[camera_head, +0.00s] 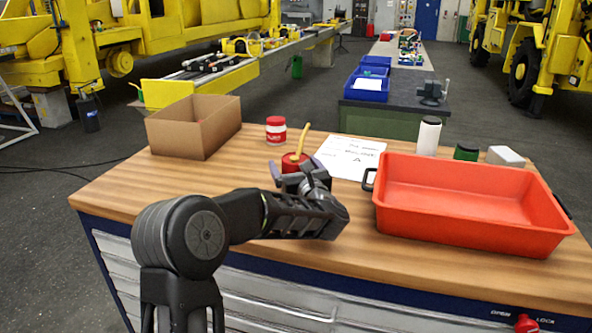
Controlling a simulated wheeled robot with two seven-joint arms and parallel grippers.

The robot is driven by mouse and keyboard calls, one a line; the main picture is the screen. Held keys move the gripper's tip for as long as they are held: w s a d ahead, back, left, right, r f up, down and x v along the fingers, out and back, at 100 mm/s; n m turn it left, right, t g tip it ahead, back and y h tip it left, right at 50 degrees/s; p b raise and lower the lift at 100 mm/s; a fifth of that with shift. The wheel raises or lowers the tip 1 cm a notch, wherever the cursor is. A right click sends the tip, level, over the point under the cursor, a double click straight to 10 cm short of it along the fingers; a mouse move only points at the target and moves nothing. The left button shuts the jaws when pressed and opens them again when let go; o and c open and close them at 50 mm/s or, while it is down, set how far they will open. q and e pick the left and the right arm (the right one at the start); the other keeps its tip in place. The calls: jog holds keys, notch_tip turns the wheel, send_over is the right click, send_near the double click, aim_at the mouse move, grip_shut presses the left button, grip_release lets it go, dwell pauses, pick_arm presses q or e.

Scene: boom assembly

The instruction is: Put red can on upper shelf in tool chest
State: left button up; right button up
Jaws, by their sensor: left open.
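A red can with a yellow spout (294,162) stands on the wooden top of the tool chest (190,217). My left gripper (291,172) is open just in front of this can, its fingers at either side of the can's lower part. I cannot tell whether they touch it. A second red container with a white label (276,131) stands behind it, a little to the left. The chest's light drawer fronts (275,300) show below the top and look shut. No upper shelf is visible. My right gripper is not in view.
An open cardboard box (194,127) stands at the back left. A paper sheet (349,156) lies right of the spouted can. A large orange-red tray (470,234) fills the right side, with a white cylinder (428,136) behind it. The front left of the top is clear.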

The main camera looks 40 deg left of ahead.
pick_arm(q)
jog(key=shift+x, duration=0.9)
jog(key=shift+r, duration=0.1)
jog(key=c, duration=1.9)
notch_tip(320, 180, up, 10)
jog(key=shift+b, duration=0.45)
